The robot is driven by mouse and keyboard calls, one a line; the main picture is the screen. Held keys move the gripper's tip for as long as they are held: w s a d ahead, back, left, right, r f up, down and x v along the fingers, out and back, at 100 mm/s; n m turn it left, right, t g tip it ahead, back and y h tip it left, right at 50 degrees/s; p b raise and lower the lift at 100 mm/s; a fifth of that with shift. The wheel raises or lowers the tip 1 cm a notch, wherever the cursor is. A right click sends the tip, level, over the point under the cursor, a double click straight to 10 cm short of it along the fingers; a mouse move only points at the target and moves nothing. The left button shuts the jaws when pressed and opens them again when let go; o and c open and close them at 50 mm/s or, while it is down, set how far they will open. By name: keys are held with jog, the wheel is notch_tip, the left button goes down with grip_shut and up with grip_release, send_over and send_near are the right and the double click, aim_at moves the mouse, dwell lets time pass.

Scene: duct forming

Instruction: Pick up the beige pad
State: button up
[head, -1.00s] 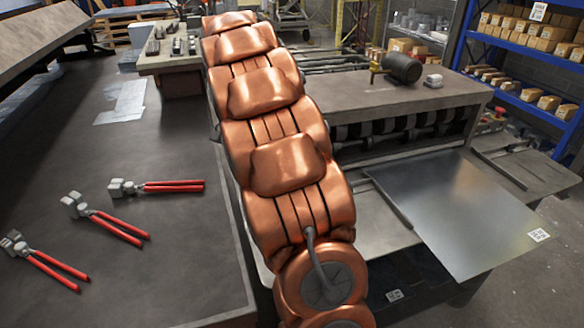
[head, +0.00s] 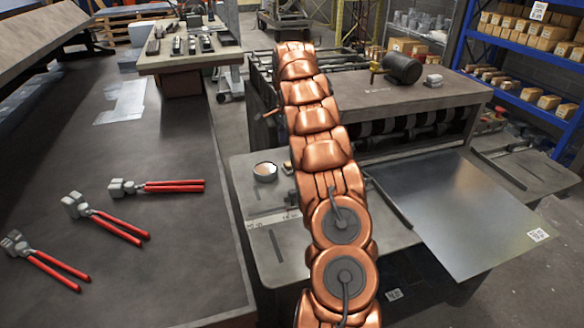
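A small beige block (head: 288,166), which may be the beige pad, sits on the grey work table (head: 262,200) beside a round open tin (head: 265,172). My copper-coloured arm runs up the middle of the head view, just right of the block, and hides part of the area around it. My gripper does not show; the far end of the arm is over the machine. I cannot tell whether it holds anything.
A roller machine (head: 440,105) with a motor (head: 402,68) on top stands behind the table. A metal sheet (head: 455,215) lies at the right. Red-handled pliers (head: 160,187) and similar tools lie on the dark bench (head: 150,255) at left. Blue shelving (head: 530,95) stands back right.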

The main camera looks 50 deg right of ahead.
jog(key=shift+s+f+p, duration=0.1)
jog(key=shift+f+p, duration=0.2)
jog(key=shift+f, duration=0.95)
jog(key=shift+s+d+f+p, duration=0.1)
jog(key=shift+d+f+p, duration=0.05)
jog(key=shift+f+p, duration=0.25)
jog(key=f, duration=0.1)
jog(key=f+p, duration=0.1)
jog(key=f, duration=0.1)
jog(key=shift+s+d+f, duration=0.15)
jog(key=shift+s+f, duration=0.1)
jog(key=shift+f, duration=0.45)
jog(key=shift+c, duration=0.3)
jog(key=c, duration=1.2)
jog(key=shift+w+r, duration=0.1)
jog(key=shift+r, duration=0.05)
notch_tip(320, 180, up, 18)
jog(key=p, duration=0.3)
